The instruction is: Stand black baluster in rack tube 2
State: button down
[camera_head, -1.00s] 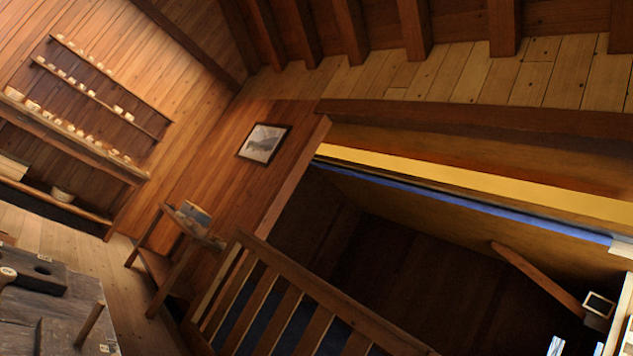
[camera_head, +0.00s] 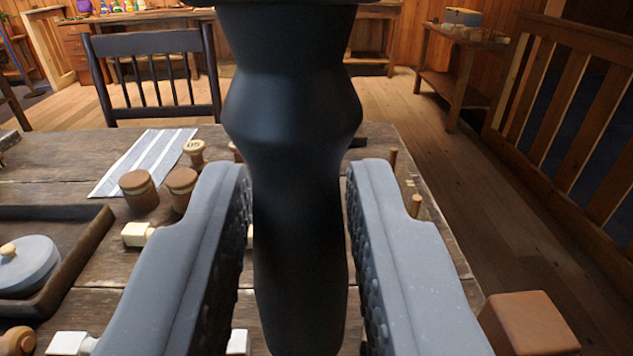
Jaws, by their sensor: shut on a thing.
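The black baluster (camera_head: 295,110) stands upright in the centre of the view, close to the camera. It has a wide bulge near the top, a narrower waist and a long lower part. My gripper (camera_head: 298,185) is shut on the baluster, with one grey ridged finger on each side of its lower part. The baluster's top runs out of the upper edge. The rack and its tube 2 cannot be made out; the baluster and fingers cover the middle of the table.
Brown turned pieces (camera_head: 139,191) and a striped cloth (camera_head: 145,162) lie on the wooden table (camera_head: 60,160) at left. A dark tray (camera_head: 85,245) holds a grey lidded pot (camera_head: 28,265). A black chair (camera_head: 150,65) stands beyond. A brown block (camera_head: 525,325) is lower right.

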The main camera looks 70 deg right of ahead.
aim_at(310, 349)
jog(key=shift+f+b, duration=1.2)
jog(key=shift+f, duration=1.15)
jog(key=shift+s+a+f, duration=0.1)
jog(key=shift+s, duration=0.05)
jog(key=shift+f, duration=0.35)
jog(key=shift+f+b, duration=0.3)
jog(key=shift+f, duration=0.15)
jog(key=shift+f, duration=0.1)
jog(key=shift+f+b, duration=0.5)
jog(key=shift+f, duration=0.75)
jog(key=shift+f, duration=0.15)
jog(key=shift+f+b, duration=0.55)
jog(key=shift+f, duration=0.7)
